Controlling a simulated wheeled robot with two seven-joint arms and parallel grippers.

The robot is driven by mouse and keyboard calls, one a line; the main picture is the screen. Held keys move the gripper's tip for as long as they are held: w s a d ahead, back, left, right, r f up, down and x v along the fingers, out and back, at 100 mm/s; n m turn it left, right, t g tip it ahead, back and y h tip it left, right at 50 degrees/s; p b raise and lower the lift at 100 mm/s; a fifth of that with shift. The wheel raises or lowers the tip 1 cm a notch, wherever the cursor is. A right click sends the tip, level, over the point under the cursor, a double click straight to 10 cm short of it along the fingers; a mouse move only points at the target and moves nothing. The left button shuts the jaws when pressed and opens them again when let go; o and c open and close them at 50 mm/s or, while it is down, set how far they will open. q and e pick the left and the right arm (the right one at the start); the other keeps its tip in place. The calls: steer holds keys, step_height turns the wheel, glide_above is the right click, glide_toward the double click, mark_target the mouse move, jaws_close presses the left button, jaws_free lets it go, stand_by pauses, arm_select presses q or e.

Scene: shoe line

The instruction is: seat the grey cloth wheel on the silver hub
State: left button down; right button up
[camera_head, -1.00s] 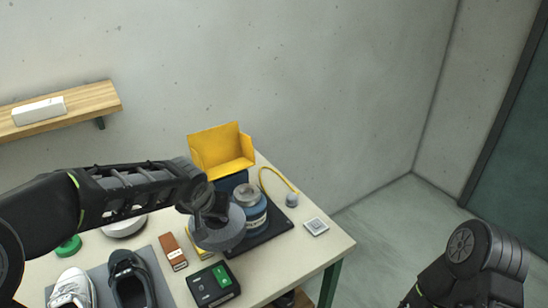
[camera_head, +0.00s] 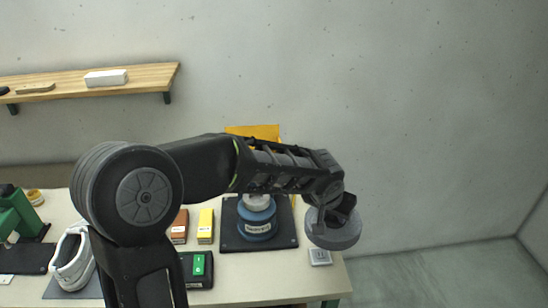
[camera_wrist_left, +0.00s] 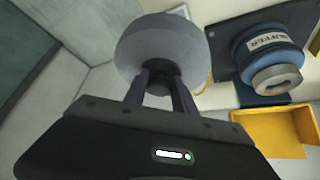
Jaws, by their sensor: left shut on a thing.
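My left gripper (camera_head: 334,212) is shut on the grey cloth wheel (camera_head: 333,233), a thick grey disc. The wheel hangs in the air at the right end of the table, clear of the machine. The left wrist view shows the wheel (camera_wrist_left: 160,48) between my left fingertips (camera_wrist_left: 160,88). The blue buffer machine (camera_head: 257,222) stands on a dark base plate to the left of the wheel. Its silver hub (camera_head: 257,202) is on top, partly covered by my arm in the head view. The wrist view shows the silver hub (camera_wrist_left: 277,79) bare, to the right of the wheel.
A yellow guard box (camera_wrist_left: 275,130) stands behind the machine. A green switch box (camera_head: 198,268), a brown block (camera_head: 180,228), a yellow block (camera_head: 206,226) and a white shoe (camera_head: 72,258) are on the table. A small grey socket plate (camera_head: 320,257) lies near the right edge.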

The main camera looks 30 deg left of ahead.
arm_select(q)
steer(key=shift+a, duration=0.1)
steer(key=shift+w+a+r, duration=0.15)
steer(key=shift+a, duration=0.15)
steer(key=a+r+n+y+b, duration=0.1)
steer(key=a+r+n, duration=0.2)
steer(key=a, duration=0.8)
steer(key=a+r+n+g+y+b, duration=0.1)
steer(key=a+r+n, duration=0.3)
steer(key=a, duration=0.7)
steer(key=shift+s+a+r+y+b, duration=0.15)
steer(key=shift+s+r+y+b, duration=0.2)
steer(key=shift+y+b, duration=0.35)
steer(key=shift+f+b, duration=1.85)
steer(key=shift+f, duration=1.1)
